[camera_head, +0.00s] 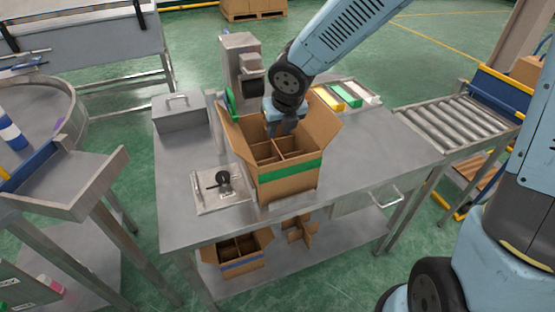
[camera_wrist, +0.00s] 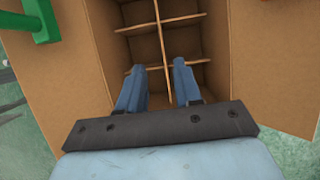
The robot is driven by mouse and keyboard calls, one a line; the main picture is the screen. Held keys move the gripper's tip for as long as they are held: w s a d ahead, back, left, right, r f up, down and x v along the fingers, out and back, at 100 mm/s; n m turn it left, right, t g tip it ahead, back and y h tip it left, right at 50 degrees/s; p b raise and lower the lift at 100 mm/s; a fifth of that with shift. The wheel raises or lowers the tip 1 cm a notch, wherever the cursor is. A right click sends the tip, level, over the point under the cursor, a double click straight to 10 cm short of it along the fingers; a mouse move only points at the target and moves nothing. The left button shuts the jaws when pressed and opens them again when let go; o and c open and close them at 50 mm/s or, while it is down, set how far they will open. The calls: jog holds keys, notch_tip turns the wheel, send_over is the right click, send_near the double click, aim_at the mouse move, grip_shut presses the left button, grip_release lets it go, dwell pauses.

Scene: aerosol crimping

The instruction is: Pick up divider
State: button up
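A brown cardboard divider (camera_head: 279,149) of crossed panels stands inside an open carton (camera_head: 290,184) with a green band on the steel table. In the wrist view the divider (camera_wrist: 164,42) shows as one long panel with cross panels. My gripper (camera_head: 282,130) points down into the carton's mouth from its back part. In the wrist view my gripper (camera_wrist: 158,76) is open, with one blue finger on each side of the long panel and gaps beside it. The fingertips' depth in the compartments is hard to tell.
The carton's flaps (camera_head: 316,122) stand outward around my gripper. A crimping machine (camera_head: 242,72) is behind it, a small fixture (camera_head: 223,180) to its left and a roller conveyor (camera_head: 455,121) to the right. A blue-banded carton (camera_head: 240,267) sits on the lower shelf. The table's right part is clear.

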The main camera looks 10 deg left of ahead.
aim_at(274, 148)
jog(key=shift+x, duration=6.15)
jog(key=shift+d, duration=0.2)
grip_shut()
